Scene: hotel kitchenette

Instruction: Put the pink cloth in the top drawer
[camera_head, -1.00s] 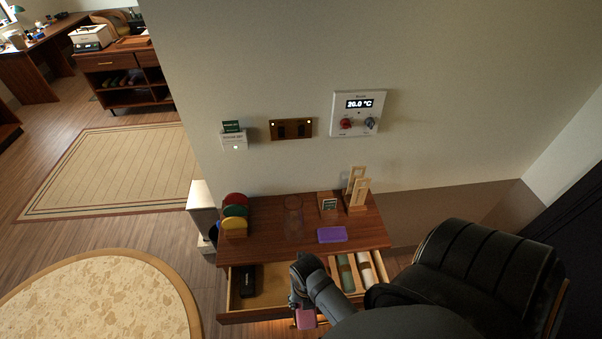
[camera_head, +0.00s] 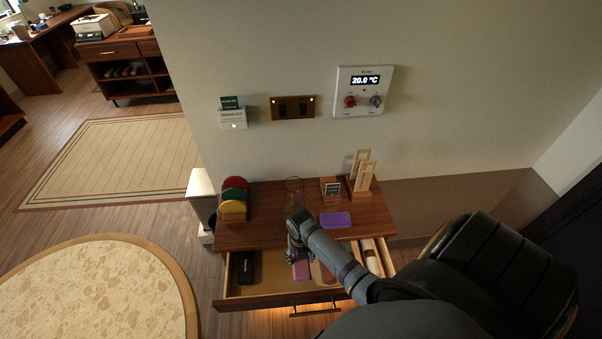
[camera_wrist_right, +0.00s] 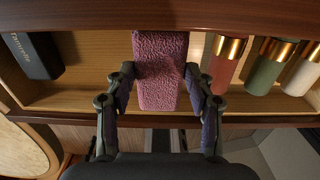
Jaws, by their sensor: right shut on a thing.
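The pink cloth (camera_wrist_right: 160,72) is a fuzzy folded block in the right wrist view; it also shows in the head view (camera_head: 301,270). My right gripper (camera_wrist_right: 167,82) is shut on it, one finger on each side. The gripper (camera_head: 298,248) holds it over the open top drawer (camera_head: 262,298). I cannot tell whether the cloth touches the drawer floor. The drawer also shows in the right wrist view (camera_wrist_right: 90,84), with a bare patch left of the cloth. My left gripper is in neither view.
In the drawer, a black case (camera_wrist_right: 34,56) lies left, and red (camera_wrist_right: 226,64), green (camera_wrist_right: 268,68) and white (camera_wrist_right: 302,70) gold-banded tubes lie right. On the cabinet top (camera_head: 255,236) are a purple cloth (camera_head: 335,220), a glass (camera_head: 294,190), coloured discs (camera_head: 233,203) and a wooden stand (camera_head: 362,178).

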